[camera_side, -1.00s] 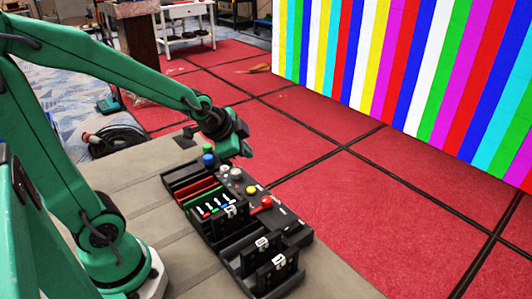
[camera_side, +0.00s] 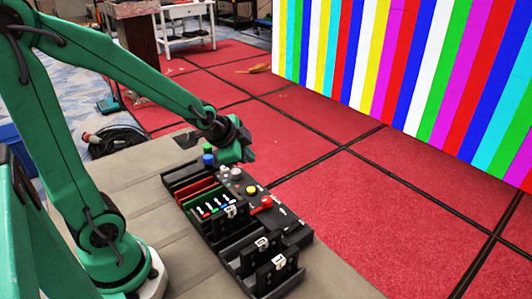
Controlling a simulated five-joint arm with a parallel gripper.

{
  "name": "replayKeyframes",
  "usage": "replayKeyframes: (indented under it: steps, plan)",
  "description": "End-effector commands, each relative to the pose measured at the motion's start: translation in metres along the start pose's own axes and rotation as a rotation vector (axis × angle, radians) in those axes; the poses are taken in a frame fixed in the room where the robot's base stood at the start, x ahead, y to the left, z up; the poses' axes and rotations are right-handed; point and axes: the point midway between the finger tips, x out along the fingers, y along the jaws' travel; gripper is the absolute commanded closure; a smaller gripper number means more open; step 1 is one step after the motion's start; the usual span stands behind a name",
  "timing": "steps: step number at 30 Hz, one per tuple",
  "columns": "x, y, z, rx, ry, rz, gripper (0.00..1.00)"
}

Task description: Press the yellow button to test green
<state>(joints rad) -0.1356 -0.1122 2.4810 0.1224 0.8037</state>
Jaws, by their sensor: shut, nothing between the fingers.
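The yellow button (camera_side: 251,190) is on the black control panel (camera_side: 297,236), between a larger grey-white knob and a red button. My gripper (camera_side: 247,156) is shut and empty. In the picture it is above the grey-white knob and up from the yellow button, apart from it. The yellow button is in plain sight. The video wall (camera_side: 420,70) shows vertical stripes in many colours, green among them.
The red button (camera_side: 267,201) and the grey-white knob (camera_side: 236,174) are close to the yellow one. Green (camera_side: 208,148) and blue (camera_side: 208,159) caps stand at the panel's far end. Upright black modules (camera_side: 278,272) stand at its near end.

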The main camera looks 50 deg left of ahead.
Motion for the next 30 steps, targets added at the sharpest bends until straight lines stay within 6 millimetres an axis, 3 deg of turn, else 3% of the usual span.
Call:
replayKeyframes:
  steps: [18,30]
  plan:
    - [0.048,0.027,0.026,0.000,-0.004,0.004,1.00]
    - [0.061,0.034,0.033,0.000,-0.001,0.000,1.00]
